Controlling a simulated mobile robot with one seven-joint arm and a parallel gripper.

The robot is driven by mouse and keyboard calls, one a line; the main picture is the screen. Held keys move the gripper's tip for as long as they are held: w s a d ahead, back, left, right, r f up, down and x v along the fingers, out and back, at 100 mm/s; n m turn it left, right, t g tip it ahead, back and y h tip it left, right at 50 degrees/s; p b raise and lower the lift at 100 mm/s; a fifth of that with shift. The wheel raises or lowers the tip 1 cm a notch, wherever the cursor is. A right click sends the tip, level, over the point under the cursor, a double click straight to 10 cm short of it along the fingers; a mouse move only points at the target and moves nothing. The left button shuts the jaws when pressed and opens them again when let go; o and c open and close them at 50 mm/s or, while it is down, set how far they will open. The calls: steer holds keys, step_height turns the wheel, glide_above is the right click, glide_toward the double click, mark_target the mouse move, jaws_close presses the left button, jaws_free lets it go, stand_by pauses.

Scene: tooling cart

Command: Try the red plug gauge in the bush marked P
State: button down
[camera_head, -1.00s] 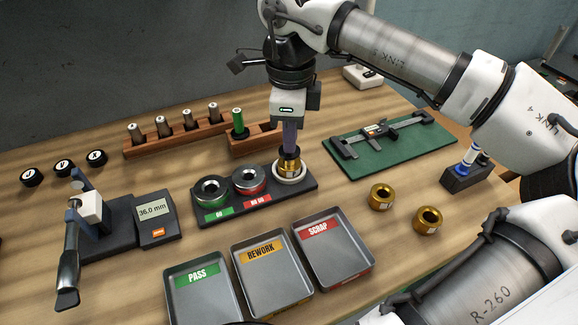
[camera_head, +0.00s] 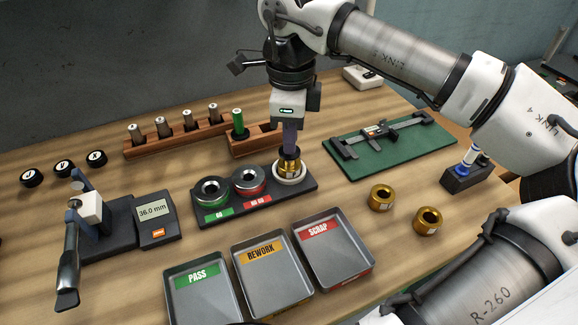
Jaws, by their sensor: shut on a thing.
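My gripper (camera_head: 290,151) points straight down at the white ring nest (camera_head: 302,176) on the right of the dark gauge plate. A brass bush (camera_head: 291,168) stands in that nest, directly below and touching or nearly touching the fingertips. The jaws are shut on a slim thing, most likely the red plug gauge; the fingers hide it and no red handle shows. A green plug gauge (camera_head: 239,123) stands in a short wooden rack (camera_head: 257,142), whose right part looks empty. Two other brass bushes, one (camera_head: 381,197) and another (camera_head: 427,220), stand at the right. Their letters are too small to read.
Go and no-go rings stand left of the nest on the plate (camera_head: 308,188). PASS (camera_head: 176,292), REWORK (camera_head: 240,275) and SCRAP (camera_head: 303,250) trays lie in front. A caliper (camera_head: 380,134) lies on a green mat behind right. Wooden racks stand close behind.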

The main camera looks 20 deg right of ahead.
steer(key=shift+r, duration=0.1)
stand_by(0.4)
steer(key=shift+r+p, duration=0.35)
steer(key=shift+p, duration=0.05)
steer(key=shift+r+p, duration=0.65)
steer(key=shift+r, duration=0.4)
steer(key=shift+r+p, duration=1.65)
steer(key=shift+r, duration=0.85)
